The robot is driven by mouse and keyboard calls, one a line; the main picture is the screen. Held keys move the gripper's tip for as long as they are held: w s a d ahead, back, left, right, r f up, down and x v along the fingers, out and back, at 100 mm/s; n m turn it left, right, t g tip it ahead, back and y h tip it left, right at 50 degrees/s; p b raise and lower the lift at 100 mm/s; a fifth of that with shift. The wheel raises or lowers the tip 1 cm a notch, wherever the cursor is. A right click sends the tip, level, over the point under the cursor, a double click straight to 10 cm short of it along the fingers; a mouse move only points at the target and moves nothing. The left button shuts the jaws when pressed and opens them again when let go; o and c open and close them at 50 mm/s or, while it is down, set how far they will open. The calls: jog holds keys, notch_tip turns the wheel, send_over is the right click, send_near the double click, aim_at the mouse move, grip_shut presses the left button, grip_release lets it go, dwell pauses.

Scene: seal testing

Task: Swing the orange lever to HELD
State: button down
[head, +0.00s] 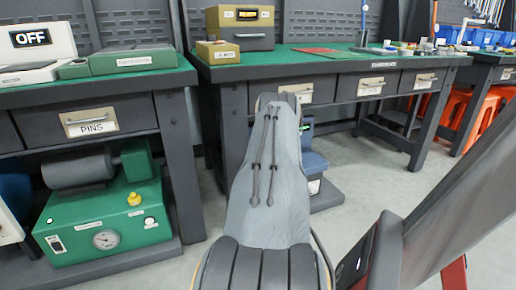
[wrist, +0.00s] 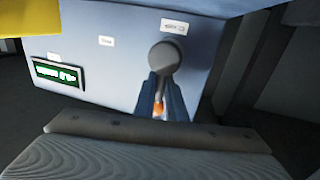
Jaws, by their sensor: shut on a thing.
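The orange lever (wrist: 158,107) shows in the wrist view as a small orange patch between the fingers of my gripper (wrist: 161,85). The gripper is shut on it. A round dark grey hub (wrist: 165,57) sits just above the fingertips on the front of a pale blue-grey box (wrist: 125,75). The rest of the lever is hidden by the fingers. A small label (wrist: 173,26) is above the hub and another (wrist: 106,41) is to its left; I cannot read them for sure. In the head view my arm hides the gripper and lever; part of the blue box (head: 315,162) shows.
A green lit display (wrist: 57,73) is at the box's left. In the head view, a green-topped bench (head: 330,68) with drawers stands above and behind the box. A green pump unit (head: 110,222) is under the left bench. Grey floor (head: 370,185) is clear at right.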

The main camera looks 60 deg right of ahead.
jog(key=c, duration=2.1)
grip_release()
jog(key=shift+p+v, duration=1.55)
jog(key=shift+v, duration=2.4)
